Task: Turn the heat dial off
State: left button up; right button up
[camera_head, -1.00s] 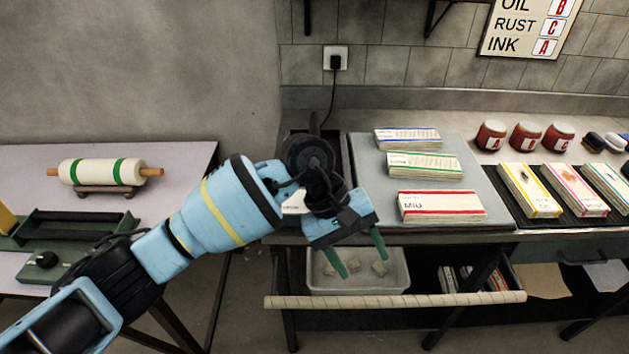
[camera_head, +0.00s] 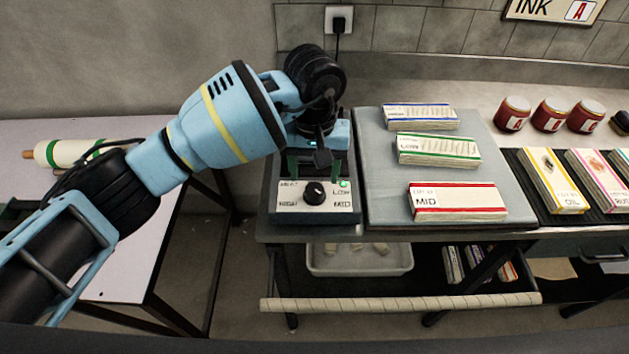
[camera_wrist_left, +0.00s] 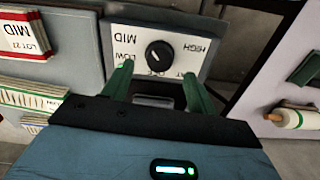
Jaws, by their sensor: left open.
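The heat dial (camera_head: 313,193) is a round black knob with a white mark, on the white front panel (camera_head: 288,190) of a grey box at the left end of the bench. The words LOW, MID and HIGH are legible around it; part of the upper lettering is covered or small. My left gripper (camera_head: 317,163) is open, above and behind the dial, pointing down. In the left wrist view the dial (camera_wrist_left: 159,55) lies beyond the two green fingers (camera_wrist_left: 154,88), roughly between their lines and apart from them. My right gripper is not in view.
Red jars (camera_head: 551,115) stand at the back right. A tray (camera_head: 359,262) sits below, behind a wrapped rail (camera_head: 400,301). A rolling pin (camera_head: 70,153) lies on the left table.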

aim_at(314, 188)
pick_arm(q)
jog(key=shift+f, duration=2.1)
jog(key=c, duration=1)
